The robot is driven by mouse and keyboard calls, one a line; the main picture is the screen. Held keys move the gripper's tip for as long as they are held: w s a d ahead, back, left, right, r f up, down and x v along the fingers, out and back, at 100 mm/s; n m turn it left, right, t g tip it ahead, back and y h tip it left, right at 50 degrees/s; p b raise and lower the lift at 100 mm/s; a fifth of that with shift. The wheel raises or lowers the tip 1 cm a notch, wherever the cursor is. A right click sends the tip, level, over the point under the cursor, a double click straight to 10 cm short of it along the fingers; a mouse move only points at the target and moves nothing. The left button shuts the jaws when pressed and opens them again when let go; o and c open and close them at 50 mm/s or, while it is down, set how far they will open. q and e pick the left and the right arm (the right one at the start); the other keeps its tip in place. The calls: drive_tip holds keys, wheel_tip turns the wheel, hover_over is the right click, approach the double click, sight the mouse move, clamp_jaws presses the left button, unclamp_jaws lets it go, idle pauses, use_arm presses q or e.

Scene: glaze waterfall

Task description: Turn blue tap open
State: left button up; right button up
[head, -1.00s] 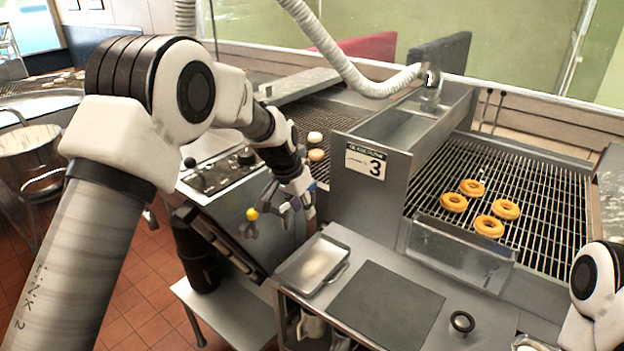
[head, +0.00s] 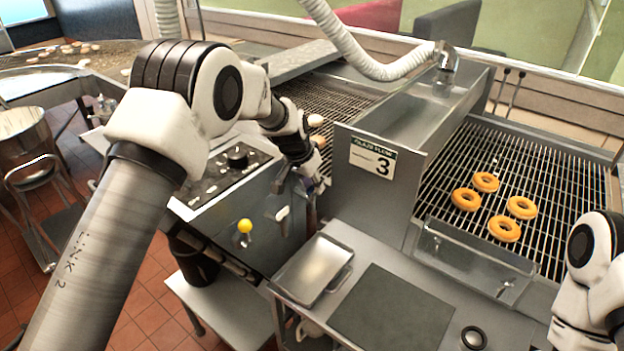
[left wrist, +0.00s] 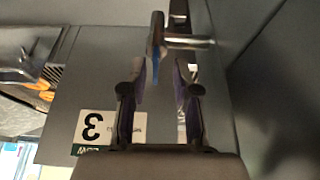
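The blue tap (left wrist: 157,48) shows in the left wrist view as a metal handle with a blue mark, on a short bar in front of a grey metal wall. My left gripper (left wrist: 160,92) is open, its two fingers pointing toward the tap. The tap lies just beyond the fingertips, roughly between them; I cannot tell if they touch. In the head view my left gripper (head: 316,186) is low beside the left side of the glaze housing, partly hidden by my wrist, and the blue tap cannot be made out. My right gripper is not in view.
The housing carries a sign (head: 372,158) with a 3. A yellow knob (head: 244,226) and a metal lever (head: 283,213) are on the cabinet left of the gripper. A metal tray (head: 313,268) sits below. Several doughnuts (head: 485,182) lie on the right rack.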

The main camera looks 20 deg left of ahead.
use_arm(q)
drive_tip(key=shift+s+d+r, duration=0.15)
drive_tip(key=shift+s+r, duration=0.25)
drive_tip(key=shift+s, duration=0.05)
drive_tip(key=shift+c, duration=0.7)
drive_tip(key=shift+s+r, duration=0.1)
clamp_jaws()
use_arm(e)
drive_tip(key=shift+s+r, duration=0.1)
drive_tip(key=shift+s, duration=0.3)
